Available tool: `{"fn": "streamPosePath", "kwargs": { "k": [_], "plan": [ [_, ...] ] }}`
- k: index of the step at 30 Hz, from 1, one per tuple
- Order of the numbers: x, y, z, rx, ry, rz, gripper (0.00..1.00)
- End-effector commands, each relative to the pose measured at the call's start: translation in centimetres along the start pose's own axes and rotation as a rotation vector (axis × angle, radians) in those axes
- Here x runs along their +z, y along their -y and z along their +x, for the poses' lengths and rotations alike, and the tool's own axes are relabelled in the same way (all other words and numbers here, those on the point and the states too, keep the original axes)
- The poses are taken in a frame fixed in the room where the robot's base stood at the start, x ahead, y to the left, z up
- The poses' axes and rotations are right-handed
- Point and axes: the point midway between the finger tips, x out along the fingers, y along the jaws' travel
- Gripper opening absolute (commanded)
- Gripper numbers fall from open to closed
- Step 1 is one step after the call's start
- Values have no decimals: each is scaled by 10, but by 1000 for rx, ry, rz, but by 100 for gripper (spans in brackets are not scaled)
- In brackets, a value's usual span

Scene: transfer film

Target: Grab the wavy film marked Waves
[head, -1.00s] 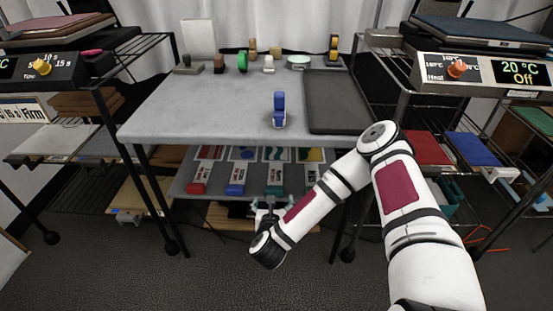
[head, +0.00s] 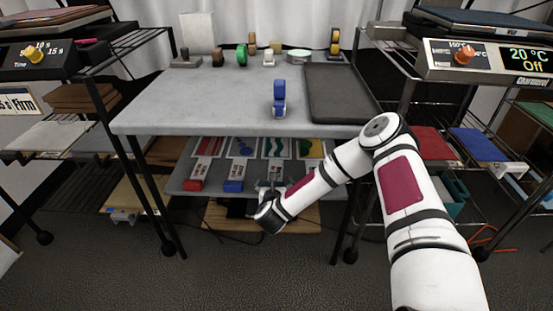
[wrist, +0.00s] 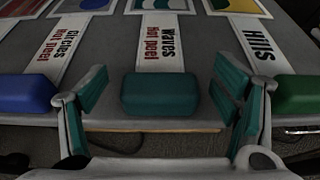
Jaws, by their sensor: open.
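The wavy film marked Waves (wrist: 166,40) lies on the lower shelf, with a white strip reading "Waves Hot peel" and a teal block (wrist: 160,95) at its near end.
The Circles film (wrist: 62,42) with a blue block (wrist: 27,94) lies to the left, and the Hills film (wrist: 260,42) with a green block (wrist: 298,95) to the right. The table top (head: 200,105) stands above this shelf.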

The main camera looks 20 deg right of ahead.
Motion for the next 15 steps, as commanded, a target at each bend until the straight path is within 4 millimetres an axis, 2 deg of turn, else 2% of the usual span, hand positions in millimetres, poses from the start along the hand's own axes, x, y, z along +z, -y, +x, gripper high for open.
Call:
{"fn": "streamPosePath", "kwargs": {
  "k": [8, 15],
  "plan": [
    [0, 0, 3, 1, -1, 0, 82],
    [0, 0, 2, 0, -1, 0, 29]
  ]
}}
